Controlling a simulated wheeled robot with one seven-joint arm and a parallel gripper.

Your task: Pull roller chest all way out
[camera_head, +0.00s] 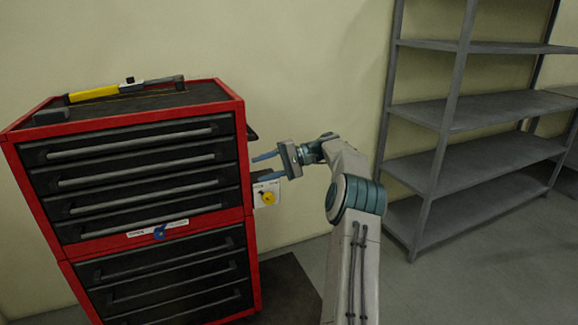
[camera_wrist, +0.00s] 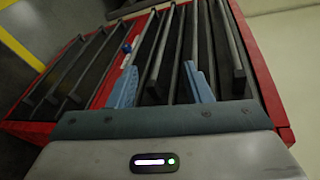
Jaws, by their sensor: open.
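The roller chest (camera_head: 246,170) is a red cabinet with black drawers and long grey handles, standing at the left in the head view. Its drawers look shut. My gripper (camera_head: 258,168) is at the chest's right side, its blue fingers pointing left towards the upper drawers. In the wrist view, the chest (camera_wrist: 262,65) fills most of the picture, turned on its side. My gripper (camera_wrist: 165,85) is open there, with drawer handles showing between and beyond its two fingers. I cannot tell whether a finger touches a handle.
A yellow and black tool (camera_head: 120,88) lies on the chest top. A white plate with a yellow knob (camera_head: 267,197) is on the right of the chest. A grey shelf rack (camera_head: 470,120) stands at the right. Floor between them is clear (camera_head: 400,290).

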